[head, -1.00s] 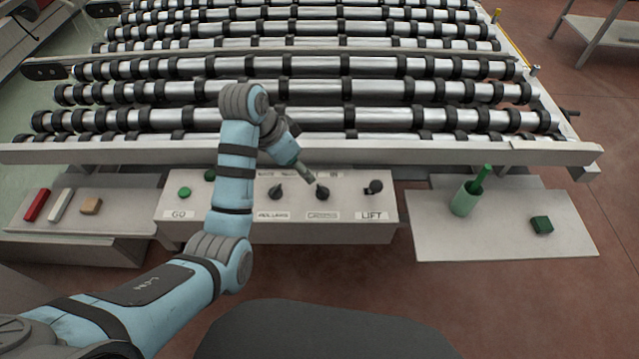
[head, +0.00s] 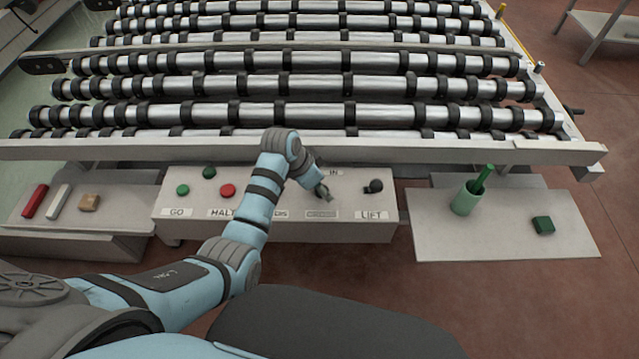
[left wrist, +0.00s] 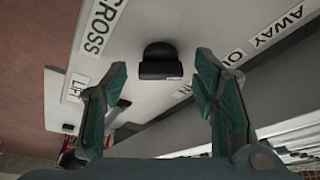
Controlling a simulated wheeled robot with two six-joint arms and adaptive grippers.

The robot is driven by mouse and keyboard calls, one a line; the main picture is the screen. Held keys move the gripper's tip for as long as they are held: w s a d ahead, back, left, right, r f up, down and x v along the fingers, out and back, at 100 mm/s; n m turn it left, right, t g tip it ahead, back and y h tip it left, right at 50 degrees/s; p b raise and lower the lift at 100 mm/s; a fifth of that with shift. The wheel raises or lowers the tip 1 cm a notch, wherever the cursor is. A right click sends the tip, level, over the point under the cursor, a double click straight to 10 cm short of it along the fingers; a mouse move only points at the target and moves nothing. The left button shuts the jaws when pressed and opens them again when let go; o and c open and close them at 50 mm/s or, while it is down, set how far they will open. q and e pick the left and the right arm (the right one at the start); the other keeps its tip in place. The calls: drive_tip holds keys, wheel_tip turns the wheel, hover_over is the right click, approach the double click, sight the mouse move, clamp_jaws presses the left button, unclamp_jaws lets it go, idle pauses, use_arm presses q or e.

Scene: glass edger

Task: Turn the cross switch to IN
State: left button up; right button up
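The cross switch is a black knob (left wrist: 158,58) on the grey control panel (head: 345,232), above the CROSS label (head: 321,214). In the left wrist view the knob sits between the spread fingers of my left gripper (head: 323,191), with gaps on both sides. The gripper is open and reaches down at the knob from above, hiding most of it in the head view. The IN label (head: 334,173) is behind the knob; the AWAY label (left wrist: 283,25) shows in the left wrist view. Which label the knob points to is unclear. My right gripper is out of view.
The LIFT knob (head: 373,186) is just right. The red HALT button (head: 227,190) and green GO button (head: 183,190) are left; my arm hides the rollers knob. The conveyor frame rail (head: 440,155) runs behind.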

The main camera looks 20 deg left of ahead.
use_arm(q)
drive_tip(key=c, duration=0.9)
drive_tip(key=shift+w+m, duration=0.1)
drive_tip(key=shift+m, duration=0.3)
drive_tip(key=m+g+h, duration=0.1)
drive_tip(key=m, duration=0.1)
drive_tip(key=shift+w+a+m, duration=0.1)
drive_tip(key=shift+m, duration=0.3)
drive_tip(key=m+g+b, duration=0.1)
drive_tip(key=m, duration=0.1)
drive_tip(key=shift+w+f+m, duration=0.1)
drive_tip(key=shift+w+m, duration=0.05)
drive_tip(key=shift+m, duration=0.25)
drive_tip(key=shift+w+m+g+h+b, duration=0.1)
drive_tip(key=shift+m+g+h+b, duration=0.25)
drive_tip(key=shift+m+b, duration=0.45)
drive_tip(key=m+b, duration=0.1)
drive_tip(key=m+g+b, duration=0.1)
drive_tip(key=m+b, duration=0.1)
drive_tip(key=shift+w+f+m, duration=0.15)
drive_tip(key=shift+m, duration=0.15)
drive_tip(key=shift+m+g+b, duration=0.75)
drive_tip(key=shift+m+b, duration=0.55)
drive_tip(key=shift+b, duration=0.3)
drive_tip(key=shift+r, duration=0.2)
